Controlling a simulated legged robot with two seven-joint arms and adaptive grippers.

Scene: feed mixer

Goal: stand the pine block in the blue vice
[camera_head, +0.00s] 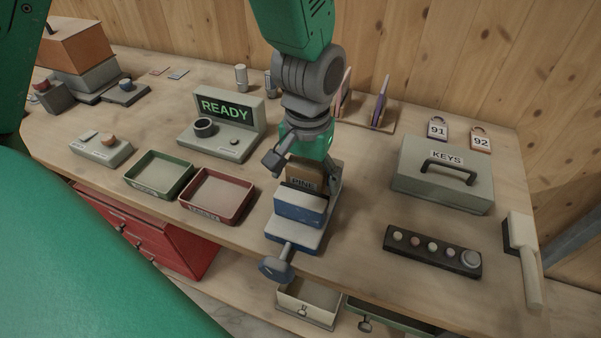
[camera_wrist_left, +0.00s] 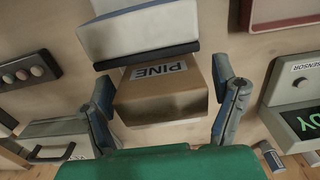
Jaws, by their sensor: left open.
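The pine block (camera_head: 302,176) is brown with a "PINE" label. It is upright behind the front jaw of the blue vice (camera_head: 299,208), which hides its lower part. My left gripper (camera_head: 303,180) reaches down over the block and is open, one finger on each side. In the left wrist view the pine block (camera_wrist_left: 163,98) sits between the fingers of the left gripper (camera_wrist_left: 163,75), with gaps at both sides. How the block meets the vice floor is hidden. My right gripper is not in view.
A green tray (camera_head: 158,191) and a red tray (camera_head: 250,200) lie left of the vice. A READY console (camera_head: 222,128) stands behind them. A KEYS box (camera_head: 440,190) and a button strip (camera_head: 432,250) are at the right. The tabletop between vice and KEYS box is clear.

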